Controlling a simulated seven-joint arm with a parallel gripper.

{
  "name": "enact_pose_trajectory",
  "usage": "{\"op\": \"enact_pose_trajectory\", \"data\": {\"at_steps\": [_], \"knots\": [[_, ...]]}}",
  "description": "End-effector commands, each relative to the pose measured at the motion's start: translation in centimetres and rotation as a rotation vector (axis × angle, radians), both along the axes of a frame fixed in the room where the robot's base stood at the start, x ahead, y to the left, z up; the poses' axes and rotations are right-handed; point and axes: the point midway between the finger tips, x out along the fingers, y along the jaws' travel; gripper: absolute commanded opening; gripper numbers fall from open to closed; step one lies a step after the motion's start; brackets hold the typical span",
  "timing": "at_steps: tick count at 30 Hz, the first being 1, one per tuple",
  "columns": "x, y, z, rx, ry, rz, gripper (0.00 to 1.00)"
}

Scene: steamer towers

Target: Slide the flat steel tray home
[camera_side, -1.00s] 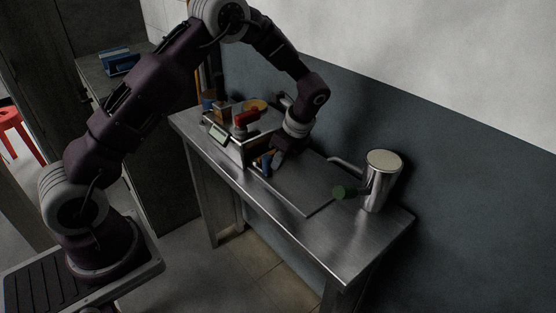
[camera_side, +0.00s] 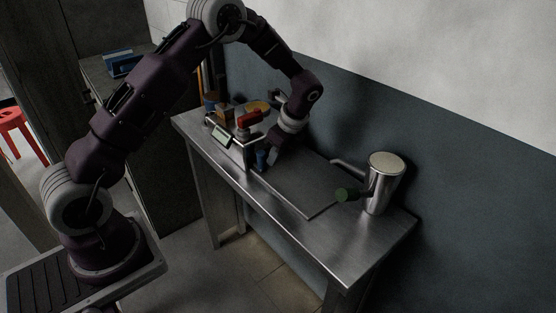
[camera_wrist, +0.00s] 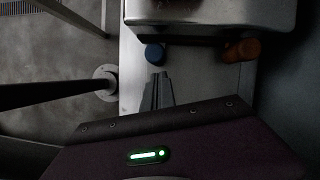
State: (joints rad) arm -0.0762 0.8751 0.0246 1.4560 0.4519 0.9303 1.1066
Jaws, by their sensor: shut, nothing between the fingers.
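The flat steel tray (camera_side: 305,190) appears as a dark grey plate lying flat on the steel bench, right of the boxy steel appliance and left of the steel jug. My gripper (camera_side: 273,156) points down near the tray's left end, beside the appliance; I cannot tell if it touches the tray. In the wrist view its fingers (camera_wrist: 160,78) are together and empty, just short of a blue round-topped object (camera_wrist: 153,53). The tray's left end is hidden behind the gripper in the side view.
The steel appliance (camera_side: 231,143) with a red object (camera_side: 249,118) on top stands close to my gripper. An orange-brown cylinder (camera_wrist: 242,50) lies beside the appliance's wall. The bench's front right is clear.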

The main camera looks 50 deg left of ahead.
Motion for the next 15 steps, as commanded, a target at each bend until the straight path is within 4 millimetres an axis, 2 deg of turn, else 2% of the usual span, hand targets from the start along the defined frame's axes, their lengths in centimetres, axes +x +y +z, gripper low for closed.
{"op": "enact_pose_trajectory", "data": {"at_steps": [3, 9, 15], "knots": [[0.9, -3.2, 0.0, -0.001, -0.003, -0.007, 0.0], [1.5, -5.1, 5.6, -0.001, -0.007, -0.002, 0.0], [1.8, -6.3, 8.8, -0.001, -0.003, -0.001, 0.0]]}}
